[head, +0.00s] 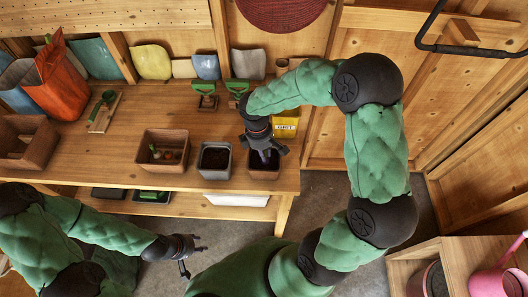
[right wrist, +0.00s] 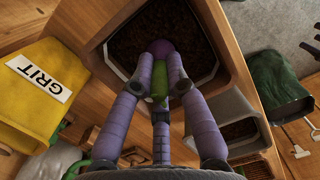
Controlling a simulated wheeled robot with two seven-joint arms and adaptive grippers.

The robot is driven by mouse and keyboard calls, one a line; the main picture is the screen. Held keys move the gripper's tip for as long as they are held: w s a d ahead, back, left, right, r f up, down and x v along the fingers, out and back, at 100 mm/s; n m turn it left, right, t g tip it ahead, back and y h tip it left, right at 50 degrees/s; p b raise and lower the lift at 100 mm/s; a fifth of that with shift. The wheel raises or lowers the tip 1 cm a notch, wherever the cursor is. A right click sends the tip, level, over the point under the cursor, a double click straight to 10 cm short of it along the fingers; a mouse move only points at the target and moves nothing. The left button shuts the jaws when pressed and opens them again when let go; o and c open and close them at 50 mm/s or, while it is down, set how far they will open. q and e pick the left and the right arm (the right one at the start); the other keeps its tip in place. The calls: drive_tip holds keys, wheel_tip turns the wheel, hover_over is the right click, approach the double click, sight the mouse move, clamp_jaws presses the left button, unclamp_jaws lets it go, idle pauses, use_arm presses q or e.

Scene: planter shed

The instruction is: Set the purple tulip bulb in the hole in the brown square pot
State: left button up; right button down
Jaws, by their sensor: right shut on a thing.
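The brown square pot (head: 256,174) stands at the right end of the bench, and its dark soil (right wrist: 150,22) fills much of the upper right wrist view. My right gripper (head: 265,155) points down over this pot. The hole is hidden from me. My left gripper (head: 194,255) is open and empty, low in front of the bench.
A grey pot with soil (head: 214,174) stands just left of the brown one. Further left is a brown box (head: 161,168) with small items inside. A yellow grit bag (head: 286,125) stands behind the brown pot, also in the right wrist view (right wrist: 45,85).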

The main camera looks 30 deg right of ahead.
drive_tip(key=shift+f, duration=0.2)
drive_tip(key=c, duration=1.2)
unclamp_jaws()
drive_tip(key=shift+r, duration=0.1)
drive_tip(key=shift+o, duration=0.2)
wheel_tip(320, 180, up, 12)
drive_tip(key=w+a, duration=0.1)
drive_tip(key=shift+w, duration=0.15)
